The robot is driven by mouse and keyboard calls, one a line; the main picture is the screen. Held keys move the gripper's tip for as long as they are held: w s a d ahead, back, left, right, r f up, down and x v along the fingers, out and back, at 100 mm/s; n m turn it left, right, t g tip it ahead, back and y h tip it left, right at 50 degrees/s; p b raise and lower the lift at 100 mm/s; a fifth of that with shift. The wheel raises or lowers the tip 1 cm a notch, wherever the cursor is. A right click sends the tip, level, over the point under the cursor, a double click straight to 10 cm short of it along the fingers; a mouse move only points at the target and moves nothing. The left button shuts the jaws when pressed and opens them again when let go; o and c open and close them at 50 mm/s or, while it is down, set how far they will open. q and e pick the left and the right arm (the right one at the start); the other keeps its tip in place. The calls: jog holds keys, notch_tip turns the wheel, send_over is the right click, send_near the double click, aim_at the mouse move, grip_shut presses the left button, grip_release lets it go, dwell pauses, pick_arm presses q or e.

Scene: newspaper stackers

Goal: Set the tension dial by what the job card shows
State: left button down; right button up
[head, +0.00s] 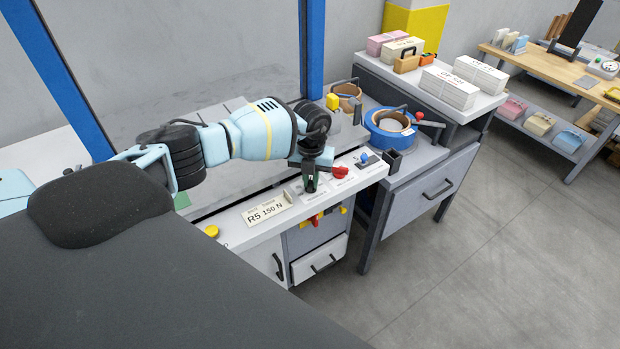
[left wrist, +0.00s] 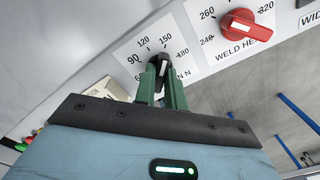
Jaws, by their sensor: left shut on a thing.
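The job card (head: 267,209) on the white panel's front edge reads "R5 150 N" in the head view. The tension dial (left wrist: 160,60) is a small black knob on a white scale plate (left wrist: 130,56) marked 90, 120, 150, 180 and N. My left gripper (head: 311,186) comes down on it from above; in the left wrist view its green fingers (left wrist: 161,82) are shut on the knob. The fingers hide part of the knob and scale, so I cannot tell exactly where the knob points. My right gripper is not in view.
A red weld heat knob (head: 340,172) sits close to the right of the dial, with a blue control (head: 364,157) beyond it. A yellow button (head: 212,231) is at the panel's left. A blue strap reel (head: 390,127) stands on the grey cabinet behind right.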

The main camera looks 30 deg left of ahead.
aim_at(311, 181)
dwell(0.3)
pick_arm(q)
jog(key=c, duration=1.5)
grip_release()
jog(key=shift+o, duration=0.2)
jog(key=shift+r, duration=0.15)
notch_tip(311, 181, up, 8)
jog(key=shift+f+p, duration=0.2)
jog(key=shift+p, duration=0.15)
